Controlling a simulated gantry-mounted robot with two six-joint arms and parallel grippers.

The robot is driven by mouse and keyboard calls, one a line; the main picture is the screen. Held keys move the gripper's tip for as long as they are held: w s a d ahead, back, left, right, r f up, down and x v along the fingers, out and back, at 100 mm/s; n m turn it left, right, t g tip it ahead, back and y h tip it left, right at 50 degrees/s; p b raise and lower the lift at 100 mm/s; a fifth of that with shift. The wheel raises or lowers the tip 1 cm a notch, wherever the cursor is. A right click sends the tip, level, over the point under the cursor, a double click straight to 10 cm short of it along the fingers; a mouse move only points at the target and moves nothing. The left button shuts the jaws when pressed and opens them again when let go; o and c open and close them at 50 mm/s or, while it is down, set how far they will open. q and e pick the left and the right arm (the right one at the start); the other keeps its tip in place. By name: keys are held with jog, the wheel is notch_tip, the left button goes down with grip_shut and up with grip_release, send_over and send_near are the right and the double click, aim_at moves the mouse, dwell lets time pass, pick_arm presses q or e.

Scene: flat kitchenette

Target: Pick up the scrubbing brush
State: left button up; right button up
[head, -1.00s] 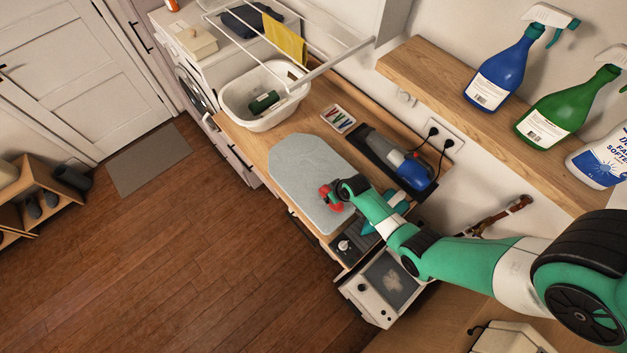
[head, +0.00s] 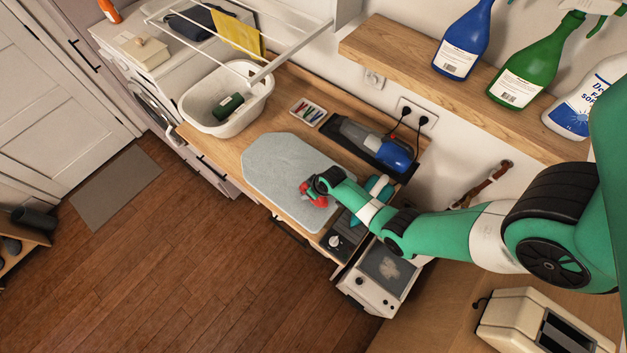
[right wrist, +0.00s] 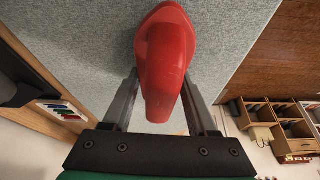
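The red scrubbing brush (head: 306,191) is at the near right end of the grey ironing pad on the counter. My right gripper (head: 322,183) is at the brush, coming in from the right. In the right wrist view the red brush (right wrist: 162,60) stands between the two fingers of the right gripper (right wrist: 162,85), with the grey pad behind it. The brush body hides the fingertips, so I cannot tell whether they press on it. Narrow gaps show beside its lower part. My left gripper is not in view.
The grey pad (head: 280,165) is mostly clear. A handheld vacuum (head: 375,145) in a black tray, a small pen tray (head: 307,112) and a white basin (head: 195,122) stand on the counter. A wooden shelf (head: 400,62) with spray bottles hangs above at right.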

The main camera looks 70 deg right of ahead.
grip_shut()
